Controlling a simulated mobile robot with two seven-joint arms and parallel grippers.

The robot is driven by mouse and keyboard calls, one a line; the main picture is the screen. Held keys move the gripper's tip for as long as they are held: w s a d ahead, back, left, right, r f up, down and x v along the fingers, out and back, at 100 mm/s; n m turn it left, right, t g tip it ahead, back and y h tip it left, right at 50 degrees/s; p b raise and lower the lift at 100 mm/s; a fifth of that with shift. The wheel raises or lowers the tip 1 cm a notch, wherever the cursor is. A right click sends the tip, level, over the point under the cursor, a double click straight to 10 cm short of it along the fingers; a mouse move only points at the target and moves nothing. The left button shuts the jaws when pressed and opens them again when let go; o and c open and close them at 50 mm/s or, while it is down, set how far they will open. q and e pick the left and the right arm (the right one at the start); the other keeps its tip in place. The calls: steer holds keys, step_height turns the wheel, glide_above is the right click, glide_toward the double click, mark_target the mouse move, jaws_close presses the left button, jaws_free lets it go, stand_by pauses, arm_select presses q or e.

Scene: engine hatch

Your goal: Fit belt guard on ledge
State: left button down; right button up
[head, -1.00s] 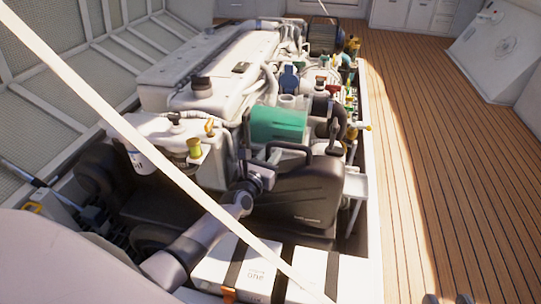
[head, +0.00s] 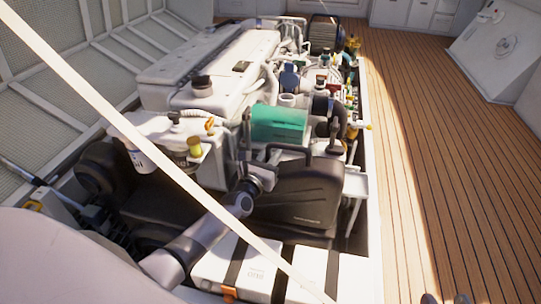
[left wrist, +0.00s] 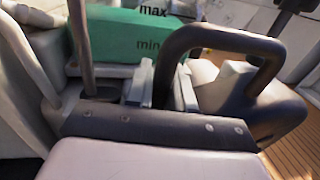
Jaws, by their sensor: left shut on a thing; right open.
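The belt guard (head: 305,197) is a broad dark panel standing upright at the near end of the engine. A black loop handle (head: 291,149) shows at its top; a black loop also shows in the left wrist view (left wrist: 222,38). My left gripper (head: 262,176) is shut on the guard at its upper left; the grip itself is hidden. A pale shelf-like piece (head: 356,187) shows just right of the guard. I cannot tell whether the guard touches a ledge. My right gripper (head: 446,299) shows only as two separated dark tips at the bottom edge, open and empty.
A green tank (head: 279,123) sits close behind the guard, with min and max marks in the left wrist view (left wrist: 125,38). White battery boxes (head: 240,270) with black straps stand in front. The wooden deck (head: 440,170) on the right is clear.

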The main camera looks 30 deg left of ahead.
arm_select(q)
steer(key=shift+w+r, duration=0.1)
steer(key=shift+r, duration=0.1)
steer(key=c, duration=0.9)
jaws_free()
steer(key=shift+f, duration=0.35)
steer(key=shift+s+r, duration=0.1)
steer(key=shift+s, duration=0.4)
steer(key=s+p, duration=0.1)
steer(key=s, duration=0.2)
steer(key=s+p, duration=0.1)
steer(key=s, duration=0.1)
steer(key=shift+s+d+r+p, duration=0.2)
steer(key=shift+s+p, duration=0.15)
steer(key=shift+s, duration=0.3)
arm_select(e)
steer(key=shift+w+a+f+m+g, duration=0.15)
steer(key=shift+w+a+m+g, duration=0.15)
steer(key=shift+a+m+g, duration=0.3)
steer(key=shift+a, duration=0.15)
arm_select(q)
steer(key=shift+s+f, duration=0.1)
arm_select(e)
steer(key=shift+s, duration=0.1)
